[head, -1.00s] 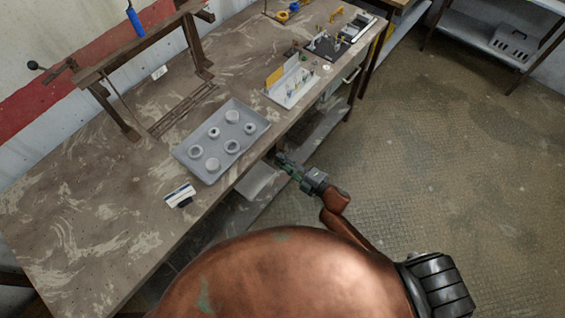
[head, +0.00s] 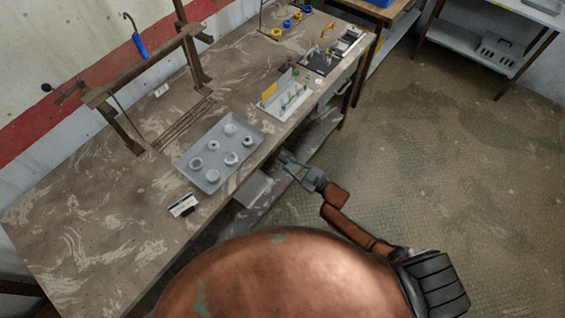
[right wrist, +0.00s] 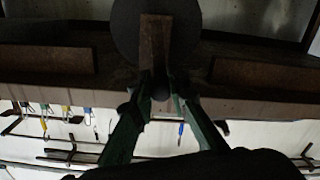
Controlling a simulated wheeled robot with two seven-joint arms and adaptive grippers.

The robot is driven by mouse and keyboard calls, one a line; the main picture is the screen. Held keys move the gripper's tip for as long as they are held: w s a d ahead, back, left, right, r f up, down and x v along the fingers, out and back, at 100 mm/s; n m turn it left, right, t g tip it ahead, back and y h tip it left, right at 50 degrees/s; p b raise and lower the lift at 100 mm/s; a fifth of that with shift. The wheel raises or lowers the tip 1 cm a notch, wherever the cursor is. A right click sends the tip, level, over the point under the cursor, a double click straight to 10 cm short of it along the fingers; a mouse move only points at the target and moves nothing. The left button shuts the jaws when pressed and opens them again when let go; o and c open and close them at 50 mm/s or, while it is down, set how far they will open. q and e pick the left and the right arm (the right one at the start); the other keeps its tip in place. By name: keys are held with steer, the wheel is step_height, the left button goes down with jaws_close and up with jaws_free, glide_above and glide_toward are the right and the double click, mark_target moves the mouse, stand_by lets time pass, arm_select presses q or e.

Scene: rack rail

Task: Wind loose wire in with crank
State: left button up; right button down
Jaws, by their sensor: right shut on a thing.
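My right gripper (head: 288,162) is at the bench's front edge in the head view. In the right wrist view its green fingers (right wrist: 160,80) are closed around the lower end of a rusty brown bar (right wrist: 155,40), with a small dark round end between them. The bar lies in front of a large dark disc (right wrist: 124,28); they look like a crank and its drum, but the view is dim. What the fingers hold is mostly hidden in the head view. I cannot make out any loose wire. My left gripper is not in view.
The bench (head: 90,225) carries a grey tray (head: 184,167) of round parts, a white-and-black item (head: 183,205), a white holder (head: 286,108) and a rusty frame (head: 122,135). A blue-handled tool (head: 140,46) hangs above. The floor (head: 450,180) at right is clear.

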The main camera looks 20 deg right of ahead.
steer(key=shift+w+d+m, duration=0.35)
steer(key=shift+d+m, duration=0.05)
steer(key=shift+m, duration=0.6)
steer(key=c, duration=1.8)
jaws_free()
steer(key=shift+c, duration=0.2)
steer(key=v, duration=1.2)
steer(key=shift+w+d, duration=0.1)
steer(key=shift+d, duration=0.05)
